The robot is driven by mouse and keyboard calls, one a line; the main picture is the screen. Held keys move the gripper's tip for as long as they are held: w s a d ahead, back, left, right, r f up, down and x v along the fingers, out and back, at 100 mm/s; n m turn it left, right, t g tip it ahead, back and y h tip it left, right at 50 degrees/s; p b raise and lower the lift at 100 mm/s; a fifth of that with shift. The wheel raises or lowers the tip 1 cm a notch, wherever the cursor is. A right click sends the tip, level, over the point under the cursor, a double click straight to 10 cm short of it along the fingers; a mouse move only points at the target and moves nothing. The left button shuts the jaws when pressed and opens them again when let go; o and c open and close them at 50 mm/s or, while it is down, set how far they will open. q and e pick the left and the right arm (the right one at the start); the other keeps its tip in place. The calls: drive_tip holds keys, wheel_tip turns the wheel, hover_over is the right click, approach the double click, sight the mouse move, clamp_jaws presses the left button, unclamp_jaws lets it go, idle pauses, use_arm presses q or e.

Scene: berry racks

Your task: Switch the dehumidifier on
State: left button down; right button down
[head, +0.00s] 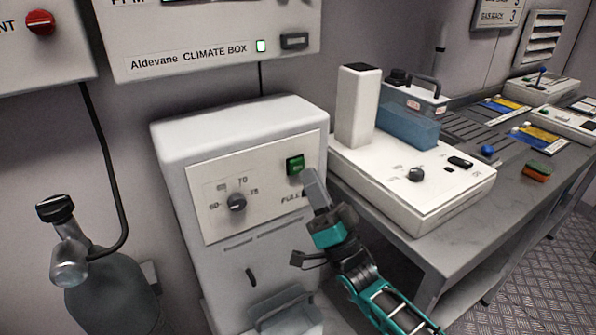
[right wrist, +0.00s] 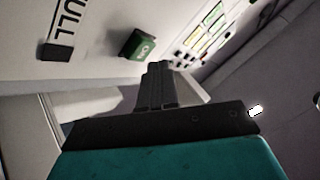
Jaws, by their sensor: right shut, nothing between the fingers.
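The dehumidifier (head: 240,118) is a white cabinet against the wall in the head view. Its front panel has a green switch (head: 295,164) at the upper right, a dark knob (head: 236,202) with number marks, and the word FULL below the switch. My right gripper (head: 309,176) is shut and empty, its fingertips close to the switch, just below and right of it. In the right wrist view the green switch (right wrist: 138,44) stands out from the panel, just beyond the fingertips (right wrist: 157,68). Whether they touch cannot be told. My left gripper is not in view.
A bench (head: 435,238) stands to the right, with a white device (head: 440,190) close to my right arm. A grey gas cylinder (head: 110,300) stands at the left with a hose. The climate box (head: 215,40) hangs above the dehumidifier.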

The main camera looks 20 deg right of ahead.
idle(1.2)
drive_tip(key=shift+w, duration=0.2)
idle(0.7)
drive_tip(key=shift+w, duration=0.3)
drive_tip(key=shift+w+a+b, duration=0.15)
drive_tip(key=shift+w+b, duration=0.3)
idle(0.7)
drive_tip(key=shift+s, duration=0.1)
drive_tip(key=shift+s+p, duration=0.5)
drive_tip(key=shift+s, duration=0.3)
drive_tip(key=shift+s, duration=0.1)
